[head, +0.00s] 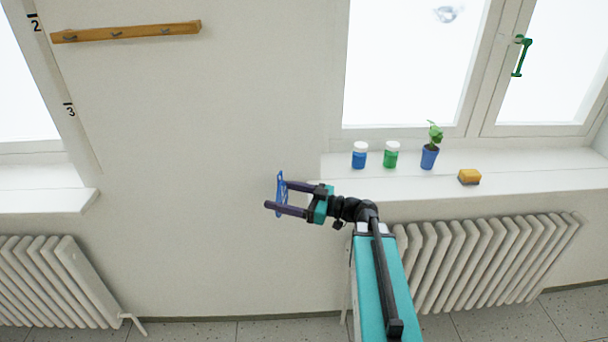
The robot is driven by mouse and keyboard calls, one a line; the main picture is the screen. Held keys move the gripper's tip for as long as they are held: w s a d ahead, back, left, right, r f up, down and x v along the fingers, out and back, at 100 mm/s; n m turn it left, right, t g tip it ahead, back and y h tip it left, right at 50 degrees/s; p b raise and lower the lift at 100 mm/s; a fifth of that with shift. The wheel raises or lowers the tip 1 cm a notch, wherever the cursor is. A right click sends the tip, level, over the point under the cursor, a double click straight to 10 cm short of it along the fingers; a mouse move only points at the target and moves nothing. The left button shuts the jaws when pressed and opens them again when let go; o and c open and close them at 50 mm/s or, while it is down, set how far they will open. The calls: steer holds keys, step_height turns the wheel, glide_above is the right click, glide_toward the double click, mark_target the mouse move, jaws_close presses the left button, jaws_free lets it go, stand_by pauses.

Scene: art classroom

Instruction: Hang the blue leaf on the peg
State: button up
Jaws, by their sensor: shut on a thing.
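My gripper (275,196) is in the middle of the head view, in front of the bare wall, pointing left. It is shut on the blue leaf (280,183), a thin flat piece seen nearly edge-on and standing upright between the fingers. The fingers hide part of it. The wooden rail (125,32) is on the wall at the upper left, above and to the left of my gripper. It carries a left peg (70,38), a middle peg (116,34) and a right peg (164,31). All three look empty. The leaf is well apart from the rail.
The windowsill (540,183) at right holds a blue jar (359,155), a green jar (391,154), a potted plant (430,150) and a sponge (469,177). Radiators stand below at left (50,280) and right (480,260). The wall between gripper and rail is clear.

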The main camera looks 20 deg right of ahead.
steer(key=s+a+f+g+b, duration=0.1)
steer(key=a+f+b, duration=0.4)
steer(key=f, duration=0.4)
steer(key=shift+s+a+f+n+y+b, duration=0.2)
steer(key=shift+a+f+n+y+b, duration=0.05)
steer(key=shift+f+n+y+b, duration=0.15)
steer(key=shift+a+r, duration=0.1)
